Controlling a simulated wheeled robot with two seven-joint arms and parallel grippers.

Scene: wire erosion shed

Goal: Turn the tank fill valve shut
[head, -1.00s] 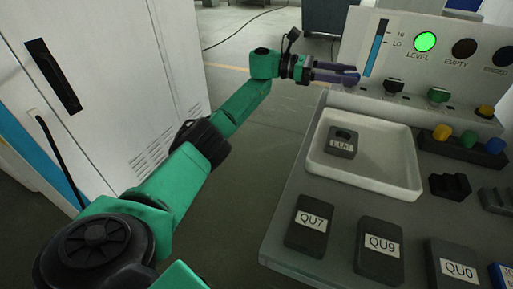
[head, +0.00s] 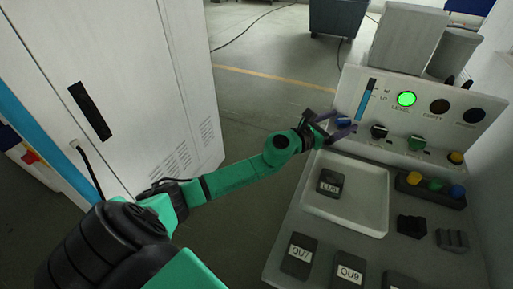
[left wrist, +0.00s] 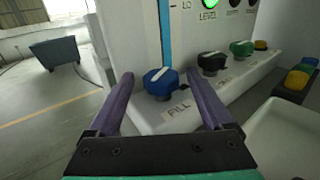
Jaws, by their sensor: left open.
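The tank fill valve is a blue knob (left wrist: 160,81) with a white pointer line, above the label FILL (left wrist: 179,108), on a pale ledge of the control panel. The pointer line lies aslant. In the head view the knob (head: 343,121) shows partly between my purple fingers. My left gripper (head: 340,124) is open at the left end of the panel. In the left wrist view its fingers (left wrist: 163,88) stand apart, one on each side of the knob. I cannot tell whether they touch it. My right gripper is not in view.
A black knob (left wrist: 211,63) and a green knob (left wrist: 242,48) stand right of the blue one. The green LEVEL lamp (head: 407,99) is lit beside a blue level gauge (head: 364,102). A white tray (head: 376,200) lies in front. A white cabinet (head: 140,90) stands left.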

